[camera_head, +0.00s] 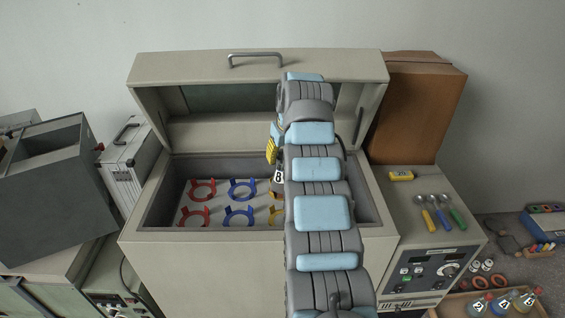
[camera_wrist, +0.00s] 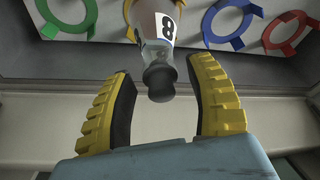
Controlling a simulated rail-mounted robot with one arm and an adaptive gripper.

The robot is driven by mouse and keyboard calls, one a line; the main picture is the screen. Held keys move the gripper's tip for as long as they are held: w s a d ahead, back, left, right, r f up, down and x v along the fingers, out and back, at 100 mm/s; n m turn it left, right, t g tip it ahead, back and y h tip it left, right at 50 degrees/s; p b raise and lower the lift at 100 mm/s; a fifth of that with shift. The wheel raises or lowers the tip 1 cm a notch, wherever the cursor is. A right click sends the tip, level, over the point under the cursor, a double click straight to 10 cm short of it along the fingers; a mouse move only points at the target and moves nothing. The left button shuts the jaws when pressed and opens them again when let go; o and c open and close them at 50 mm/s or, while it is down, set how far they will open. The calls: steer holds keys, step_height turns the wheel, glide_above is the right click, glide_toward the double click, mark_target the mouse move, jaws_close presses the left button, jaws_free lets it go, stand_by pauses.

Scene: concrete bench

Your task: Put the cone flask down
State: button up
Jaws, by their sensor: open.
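The cone flask (camera_wrist: 152,45) shows in the wrist view with a dark stopper toward me and a white label reading 8. It stands at a yellow ring holder (camera_wrist: 128,10); whether it is fully seated I cannot tell. My gripper (camera_wrist: 165,105) is open, its yellow fingers apart on either side of the stopper and not touching it. In the head view the flask's label (camera_head: 278,177) shows beside my arm, which hides most of the flask. One yellow finger of my gripper (camera_head: 272,150) shows just above it.
The open box (camera_head: 160,228) has its lid (camera_head: 255,68) raised behind. Inside are red rings (camera_head: 203,190) and blue rings (camera_head: 241,190). A brown carton (camera_head: 420,105) and several spoons (camera_head: 433,212) are at right. Numbered flasks (camera_head: 502,303) sit at lower right.

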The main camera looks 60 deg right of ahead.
steer(key=b+v, duration=0.3)
steer(key=v, duration=0.6)
steer(key=shift+r, duration=0.2)
steer(key=shift+s, duration=0.1)
stand_by(0.3)
